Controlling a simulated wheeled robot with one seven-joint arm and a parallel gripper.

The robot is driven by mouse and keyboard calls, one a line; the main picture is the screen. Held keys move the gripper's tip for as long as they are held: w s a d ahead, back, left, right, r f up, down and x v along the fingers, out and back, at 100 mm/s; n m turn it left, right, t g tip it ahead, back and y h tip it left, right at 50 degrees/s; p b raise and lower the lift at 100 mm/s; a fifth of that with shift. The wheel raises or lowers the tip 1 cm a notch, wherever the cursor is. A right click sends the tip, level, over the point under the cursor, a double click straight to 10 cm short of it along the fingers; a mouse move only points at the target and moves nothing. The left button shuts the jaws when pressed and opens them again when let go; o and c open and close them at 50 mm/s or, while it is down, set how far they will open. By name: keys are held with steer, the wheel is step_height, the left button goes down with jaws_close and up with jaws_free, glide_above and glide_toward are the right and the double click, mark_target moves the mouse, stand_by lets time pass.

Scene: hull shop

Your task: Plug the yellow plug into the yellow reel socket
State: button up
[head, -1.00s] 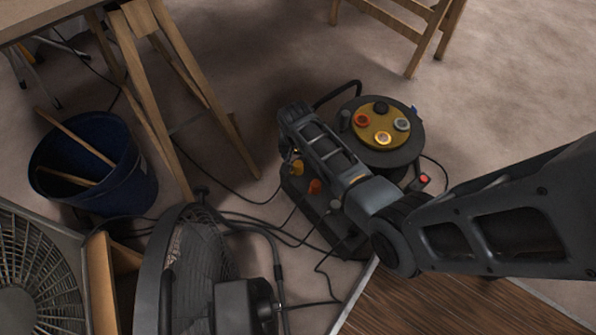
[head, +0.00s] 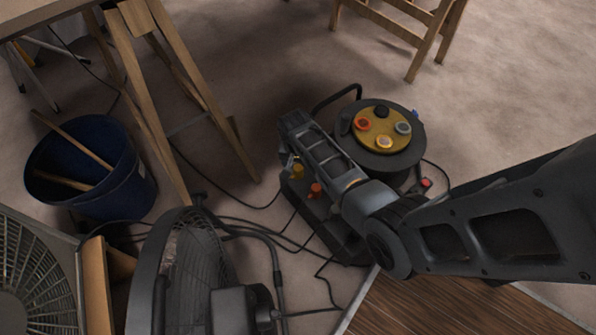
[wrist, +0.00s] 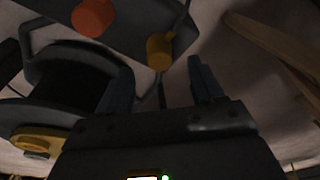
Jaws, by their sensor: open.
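The yellow reel socket (head: 384,142) is the near one on the reel's mustard-coloured disc (head: 372,124). The disc also shows at the lower left of the wrist view (wrist: 38,145). I see nothing plugged into the yellow socket.
An orange plug (head: 315,189) stands beside the yellow one. Red, grey and black sockets share the disc. Loose black cables cross the floor towards a fan (head: 190,265). A blue bucket (head: 140,200) and a wooden trestle (head: 150,90) stand left; a chair (head: 425,40) stands behind.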

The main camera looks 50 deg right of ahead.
mark_target(298, 168)
steer(key=f+b, duration=0.2)
steer(key=f, duration=0.1)
steer(key=f+b, duration=0.1)
steer(key=f, duration=0.1)
steer(key=shift+w+d+f+b, duration=0.1)
steer(key=shift+w+d+b, duration=0.1)
steer(key=shift+d+b, duration=0.2)
steer(key=c, duration=1.1)
